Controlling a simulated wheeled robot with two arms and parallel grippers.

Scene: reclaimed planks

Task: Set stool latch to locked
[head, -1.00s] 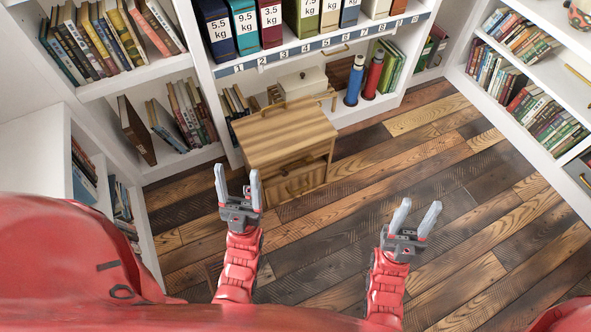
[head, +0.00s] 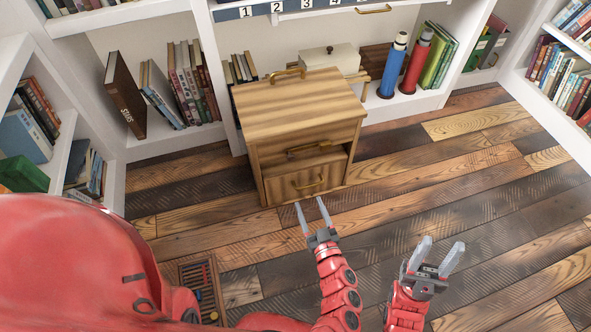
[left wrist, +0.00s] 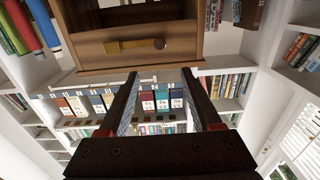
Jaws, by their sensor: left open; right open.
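The wooden stool (head: 299,112) stands on the floor as a striped cabinet with a handle (head: 287,73) on top. Its front carries an upper brass fitting (head: 310,148) and a lower brass handle (head: 311,182). In the left wrist view, a flat brass bar (left wrist: 127,46) with a round dark knob (left wrist: 159,43) shows on a wooden front; I cannot tell whether it is the latch or its setting. My left gripper (head: 311,203) is open and empty, just in front of the stool's lower front, apparently apart from it. My right gripper (head: 440,245) is open and empty, farther right.
White shelves with books surround the stool at the back and sides. A blue bottle (head: 393,66) and a red bottle (head: 417,62) stand behind it to the right. A cream box (head: 330,60) sits behind it. The plank floor (head: 480,180) to the right is clear.

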